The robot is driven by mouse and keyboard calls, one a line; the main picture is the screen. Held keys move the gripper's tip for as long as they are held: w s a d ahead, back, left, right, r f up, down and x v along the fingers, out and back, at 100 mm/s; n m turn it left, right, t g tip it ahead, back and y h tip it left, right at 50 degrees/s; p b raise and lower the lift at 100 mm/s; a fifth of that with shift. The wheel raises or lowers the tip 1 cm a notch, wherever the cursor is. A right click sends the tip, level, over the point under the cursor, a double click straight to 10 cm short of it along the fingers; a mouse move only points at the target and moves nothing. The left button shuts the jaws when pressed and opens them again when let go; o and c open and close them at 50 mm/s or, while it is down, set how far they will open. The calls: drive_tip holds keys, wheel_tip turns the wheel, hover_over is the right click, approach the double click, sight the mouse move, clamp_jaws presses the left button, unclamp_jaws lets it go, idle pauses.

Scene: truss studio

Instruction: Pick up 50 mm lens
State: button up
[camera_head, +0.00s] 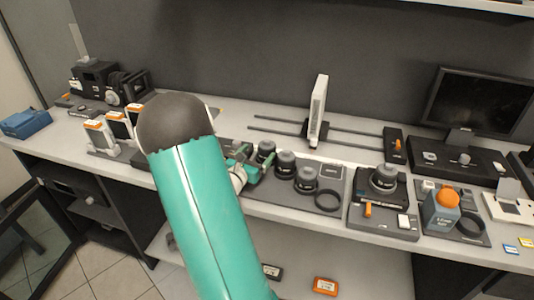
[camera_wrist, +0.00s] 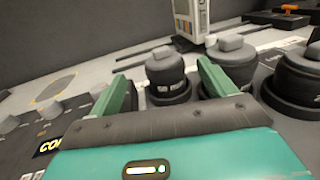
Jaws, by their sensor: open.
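Several dark grey lenses stand upright in a row on a mat on the bench. The label on the nearest lens (camera_wrist: 168,82) is too small to read surely, so I cannot tell which one is the 50 mm lens. In the wrist view this lens stands between and just beyond my open fingers (camera_wrist: 163,72). In the head view my gripper (camera_head: 257,154) is at the left end of the row, beside the first lens (camera_head: 265,150). A second lens (camera_head: 285,162) and a third lens (camera_head: 306,178) stand to its right. My gripper holds nothing.
The second lens (camera_wrist: 231,66) stands close by my right finger. A dark ring (camera_head: 328,200) lies right of the row. A white upright panel (camera_head: 318,110) stands on rails behind. Another lens (camera_head: 384,178) sits on a device at right. White-and-orange items (camera_head: 98,135) stand left of my arm.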

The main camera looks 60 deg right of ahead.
sight(263, 149)
drive_tip(key=d, duration=0.7)
drive_tip(key=shift+s+d+f, duration=0.1)
drive_tip(key=shift+s+f, duration=0.2)
drive_tip(key=shift+s, duration=0.05)
drive_tip(key=c, duration=1.4)
drive_tip(key=shift+r, duration=0.1)
drive_tip(key=shift+c, duration=0.3)
drive_tip(key=shift+r, duration=0.1)
